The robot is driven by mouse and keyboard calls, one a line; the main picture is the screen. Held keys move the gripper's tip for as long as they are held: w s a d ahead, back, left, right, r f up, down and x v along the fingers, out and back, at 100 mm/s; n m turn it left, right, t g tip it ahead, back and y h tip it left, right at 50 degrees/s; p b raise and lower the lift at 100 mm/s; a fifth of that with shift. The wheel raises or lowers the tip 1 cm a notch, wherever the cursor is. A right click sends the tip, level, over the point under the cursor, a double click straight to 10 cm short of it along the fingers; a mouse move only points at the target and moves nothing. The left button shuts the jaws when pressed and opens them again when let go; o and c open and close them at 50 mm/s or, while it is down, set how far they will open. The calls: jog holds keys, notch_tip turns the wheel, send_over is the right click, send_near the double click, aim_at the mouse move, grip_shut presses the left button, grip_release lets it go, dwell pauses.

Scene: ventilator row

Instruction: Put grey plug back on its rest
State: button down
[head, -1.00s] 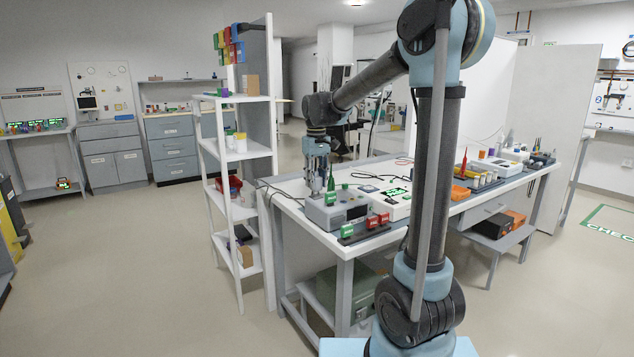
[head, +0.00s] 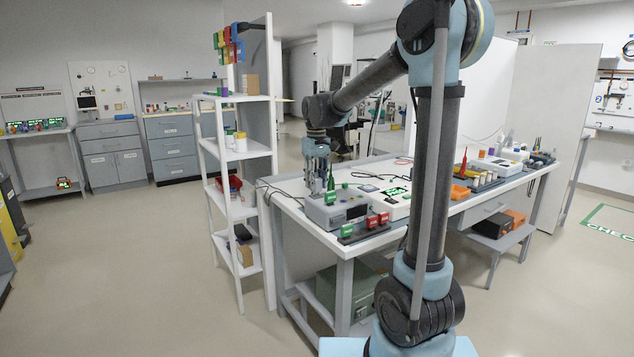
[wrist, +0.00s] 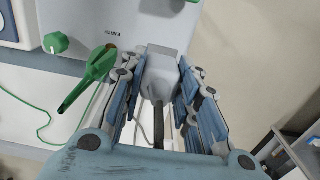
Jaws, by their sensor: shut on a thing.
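The grey plug (wrist: 166,68) is a light grey block in the middle of the wrist view, with a dark cord (wrist: 158,125) running back from it. My gripper (wrist: 168,60) is shut on it, with a blue-grey finger along each side. In the head view my gripper (head: 318,172) points down over the left end of the bench, by a grey unit (head: 322,211). The plug's far end is close to a pale housing marked EARTH (wrist: 85,22); I cannot tell whether it is seated there. I cannot make out its rest.
A green clip (wrist: 88,78) with a green wire lies left of the plug, near a green knob (wrist: 55,43). Red and green blocks (head: 371,221) stand at the bench's front edge. A white shelf (head: 240,152) stands to the left. Open floor (head: 130,260) lies beyond it.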

jog(key=shift+f, duration=0.85)
dwell(0.6)
jog(key=c, duration=1.1)
grip_release()
